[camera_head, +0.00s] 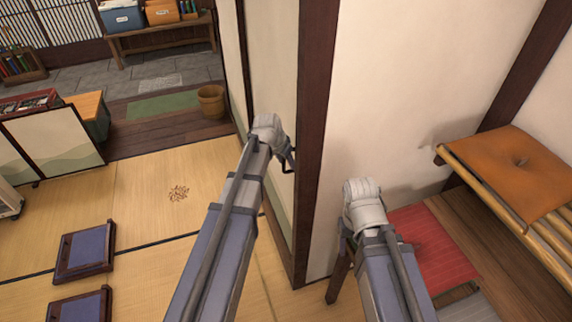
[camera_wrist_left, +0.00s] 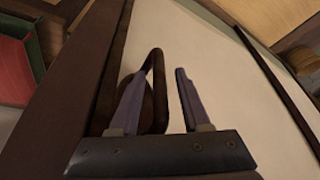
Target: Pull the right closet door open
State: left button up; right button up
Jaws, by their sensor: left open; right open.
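The closet door (camera_head: 269,60) is a pale panel with a dark frame, beside a dark post, left of centre in the head view. It also fills much of the left wrist view (camera_wrist_left: 225,65). Its dark looped handle (camera_wrist_left: 158,85) stands out from the panel. My left gripper (camera_wrist_left: 160,74) is open at the handle, one bar of the loop between its fingers. The left finger overlaps the loop; I cannot tell whether it touches. In the head view my left gripper (camera_head: 282,150) is mostly hidden by its wrist. My right gripper (camera_head: 348,232) is in front of the pale wall, its fingers barely visible.
A dark post (camera_head: 316,100) stands between the door and the pale wall (camera_head: 405,75). A red-covered bench (camera_head: 435,250) and an orange cushion (camera_head: 515,170) on a slatted rack are at right. Dark-framed blue cushions (camera_head: 85,250) lie on the tatami at left. A basket (camera_head: 211,101) stands farther back.

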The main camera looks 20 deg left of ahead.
pick_arm(q)
grip_shut()
dwell(1.4)
